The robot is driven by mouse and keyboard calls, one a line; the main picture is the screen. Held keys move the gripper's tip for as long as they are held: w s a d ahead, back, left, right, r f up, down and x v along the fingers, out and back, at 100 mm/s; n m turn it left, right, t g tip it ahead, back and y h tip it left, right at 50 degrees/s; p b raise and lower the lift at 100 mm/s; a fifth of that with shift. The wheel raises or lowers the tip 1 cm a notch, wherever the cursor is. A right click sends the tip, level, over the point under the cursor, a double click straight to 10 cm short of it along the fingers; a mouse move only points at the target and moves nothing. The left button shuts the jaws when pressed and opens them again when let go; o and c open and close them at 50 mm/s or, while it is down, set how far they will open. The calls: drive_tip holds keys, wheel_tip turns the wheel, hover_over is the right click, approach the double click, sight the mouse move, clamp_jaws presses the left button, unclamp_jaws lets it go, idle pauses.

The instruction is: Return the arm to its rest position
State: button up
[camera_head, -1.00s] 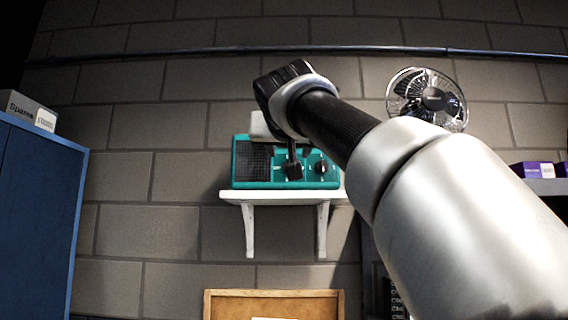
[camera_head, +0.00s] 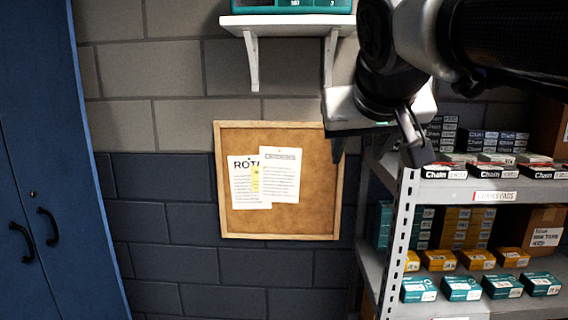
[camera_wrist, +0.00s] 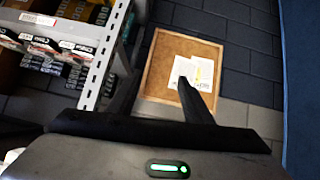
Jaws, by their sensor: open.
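My gripper (camera_head: 375,142) is in the upper right of the head view, in front of the wall between the cork board and the shelving. In the wrist view my gripper (camera_wrist: 155,100) has its two dark fingers spread apart with nothing between them. The arm reaches in from the upper right of the head view.
A metal shelving rack (camera_head: 398,225) with several boxes stands at right, close to my gripper. A framed cork board (camera_head: 320,185) with papers hangs on the wall. A blue cabinet (camera_head: 60,180) stands at left. The space before the board looks clear.

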drive_tip(key=s+d+f+g+y, duration=0.1)
drive_tip(key=s+f+g, duration=0.1)
drive_tip(key=s+f, duration=0.85)
drive_tip(key=s+d+f+g, duration=0.1)
drive_tip(key=s+f+g, duration=0.2)
drive_tip(key=s+f, duration=0.7)
drive_tip(key=w+r+p, duration=0.3)
drive_tip(key=r+p, duration=0.7)
drive_tip(key=p, duration=0.3)
drive_tip(key=shift+w+r+p, duration=0.2)
drive_tip(key=shift+w+p, duration=0.15)
drive_tip(key=shift+w, duration=0.05)
